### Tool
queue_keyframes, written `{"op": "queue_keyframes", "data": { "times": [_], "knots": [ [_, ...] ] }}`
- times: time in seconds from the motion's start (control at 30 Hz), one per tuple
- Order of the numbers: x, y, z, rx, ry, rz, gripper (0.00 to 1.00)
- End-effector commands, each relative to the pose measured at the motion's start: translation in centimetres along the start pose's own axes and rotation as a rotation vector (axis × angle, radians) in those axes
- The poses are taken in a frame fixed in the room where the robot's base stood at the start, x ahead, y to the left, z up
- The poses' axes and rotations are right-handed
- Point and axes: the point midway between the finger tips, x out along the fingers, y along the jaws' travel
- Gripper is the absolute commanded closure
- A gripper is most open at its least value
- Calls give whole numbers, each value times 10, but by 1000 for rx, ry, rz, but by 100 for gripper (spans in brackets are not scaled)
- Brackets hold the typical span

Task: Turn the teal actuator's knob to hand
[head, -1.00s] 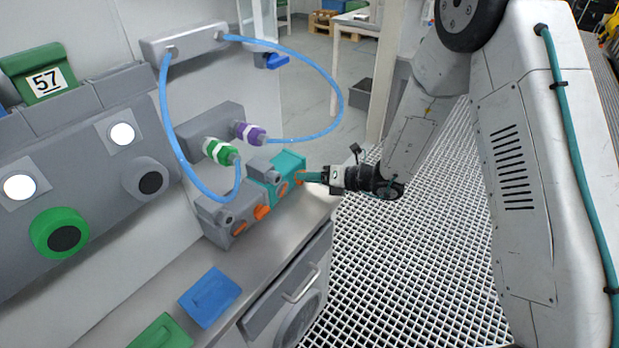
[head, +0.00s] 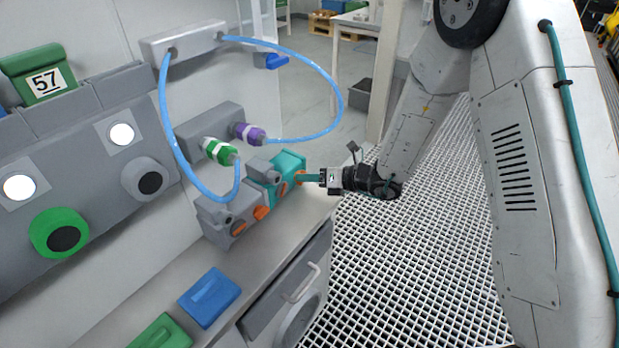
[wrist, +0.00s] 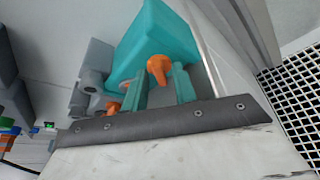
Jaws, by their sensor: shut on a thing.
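In the head view the fingers hide most of the knob. The teal actuator also fills the upper middle of the wrist view (wrist: 165,35).
Blue hoses (head: 341,90) loop above, near green (head: 219,151) and purple (head: 249,133) connectors. A blue block (head: 209,297) lies on the bench. Grating floor is open to the right.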

Motion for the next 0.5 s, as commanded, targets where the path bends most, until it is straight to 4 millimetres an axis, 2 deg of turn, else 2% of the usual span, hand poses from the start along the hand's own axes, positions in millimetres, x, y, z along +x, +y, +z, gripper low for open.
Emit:
{"op": "queue_keyframes", "data": {
  "times": [0.5],
  "knots": [
    [1,4,-1,-344,1,-142,95]
  ]
}}
